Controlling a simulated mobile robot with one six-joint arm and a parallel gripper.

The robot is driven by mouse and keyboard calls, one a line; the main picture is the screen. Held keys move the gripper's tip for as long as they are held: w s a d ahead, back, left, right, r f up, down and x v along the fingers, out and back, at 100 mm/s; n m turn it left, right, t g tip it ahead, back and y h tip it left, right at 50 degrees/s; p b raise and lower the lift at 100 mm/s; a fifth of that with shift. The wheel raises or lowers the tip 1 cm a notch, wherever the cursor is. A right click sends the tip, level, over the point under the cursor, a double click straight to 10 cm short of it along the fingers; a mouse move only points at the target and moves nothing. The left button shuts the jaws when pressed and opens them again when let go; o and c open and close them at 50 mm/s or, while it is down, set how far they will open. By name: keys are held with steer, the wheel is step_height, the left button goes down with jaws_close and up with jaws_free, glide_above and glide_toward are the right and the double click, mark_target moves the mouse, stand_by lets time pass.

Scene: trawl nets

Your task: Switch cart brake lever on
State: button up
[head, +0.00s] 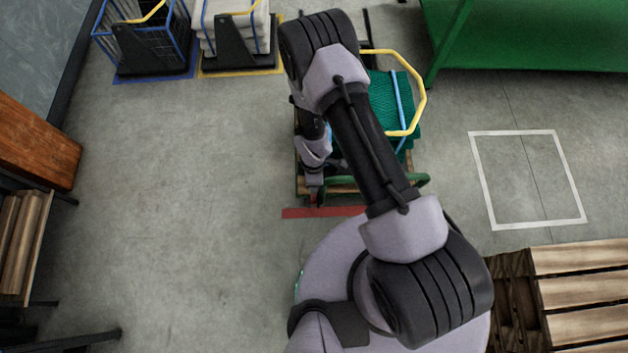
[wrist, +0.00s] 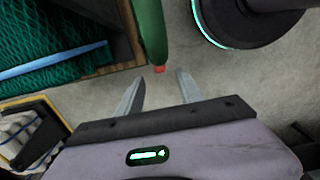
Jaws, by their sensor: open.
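The cart (head: 343,187) has a wooden deck and green rails and carries a green net bundle (head: 392,97) with a blue strap. The net also shows at upper left in the wrist view (wrist: 50,40). A rounded green cart bar (wrist: 149,32) comes down at top centre there. A small red tip (wrist: 159,69) shows just past its end; it looks like the brake lever's end, but its shape is mostly hidden. My gripper (wrist: 158,90) is open and empty, its fingers either side of and short of the red tip. In the head view my arm hides much of the cart.
A red floor strip (head: 300,213) lies by the cart's near end. A yellow hoop (head: 423,92) stands over the net. Wooden pallets (head: 580,290) are at lower right, a green structure (head: 540,40) at upper right, a blue wire cage (head: 150,45) at upper left.

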mark_target(314, 195)
step_height(314, 195, down, 8)
steer(key=shift+r+b, duration=0.2)
steer(key=shift+b, duration=1.05)
steer(key=shift+c, duration=0.4)
jaws_close()
